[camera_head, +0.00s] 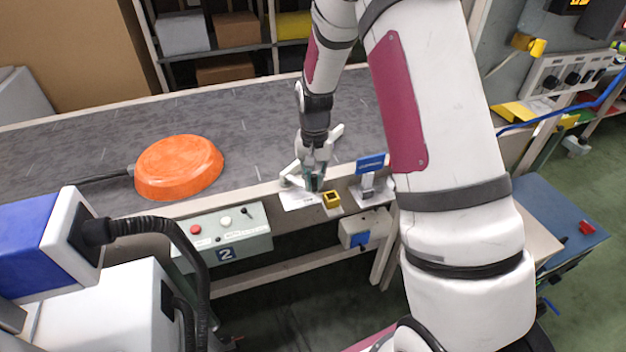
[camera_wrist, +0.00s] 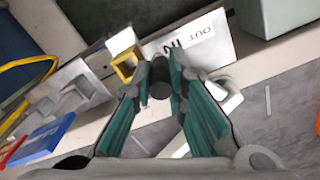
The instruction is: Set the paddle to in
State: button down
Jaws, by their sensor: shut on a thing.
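In the wrist view the teal-padded fingers of my gripper (camera_wrist: 160,72) close around a dark round knob (camera_wrist: 158,88), likely the paddle's handle. Beside it is a pale plate (camera_wrist: 222,50) marked OUT and IN, with IN nearer the knob. In the head view my gripper (camera_head: 313,182) points down at the conveyor's near edge, over the same plate (camera_head: 296,201). A white bar (camera_wrist: 232,102) shows behind the fingers in the wrist view and may be the paddle. My fingers hide much of the mechanism, so its exact setting cannot be told.
A yellow block (camera_head: 331,200) and a blue sign on a bracket (camera_head: 370,163) stand close at right. A control box (camera_head: 226,238) marked 2 hangs below the edge.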

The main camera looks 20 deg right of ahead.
jog(key=shift+w+d+r, duration=0.1)
jog(key=shift+w+d, duration=0.05)
jog(key=shift+d, duration=0.25)
jog(key=c, duration=1.6)
grip_release()
jog(key=shift+o, duration=0.2)
jog(key=shift+a, duration=0.1)
jog(key=shift+a, duration=0.1)
notch_tip(320, 180, up, 12)
jog(key=shift+f, duration=0.25)
jog(key=shift+r, duration=0.2)
